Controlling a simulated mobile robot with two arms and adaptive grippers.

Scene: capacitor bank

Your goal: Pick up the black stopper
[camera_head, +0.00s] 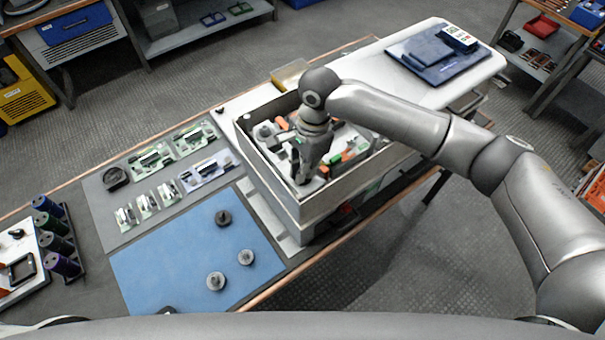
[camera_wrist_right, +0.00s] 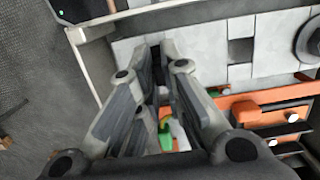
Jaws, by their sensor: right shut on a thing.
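My right gripper (camera_head: 299,178) reaches down into the open-topped box (camera_head: 328,198), near its front left corner. In the right wrist view its two fingers (camera_wrist_right: 158,62) are brought close together on a small dark thing, which looks like the black stopper (camera_wrist_right: 157,66). The fingers hide most of it, so its shape and whether it touches the box floor cannot be told. My left gripper is not in view.
Orange, green and grey parts (camera_head: 350,150) lie in the box around the gripper, and its walls stand close. A blue mat (camera_head: 160,262) with a few round knobs (camera_head: 223,217) lies to the left. Several small circuit boards (camera_head: 158,158) lie behind the mat.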

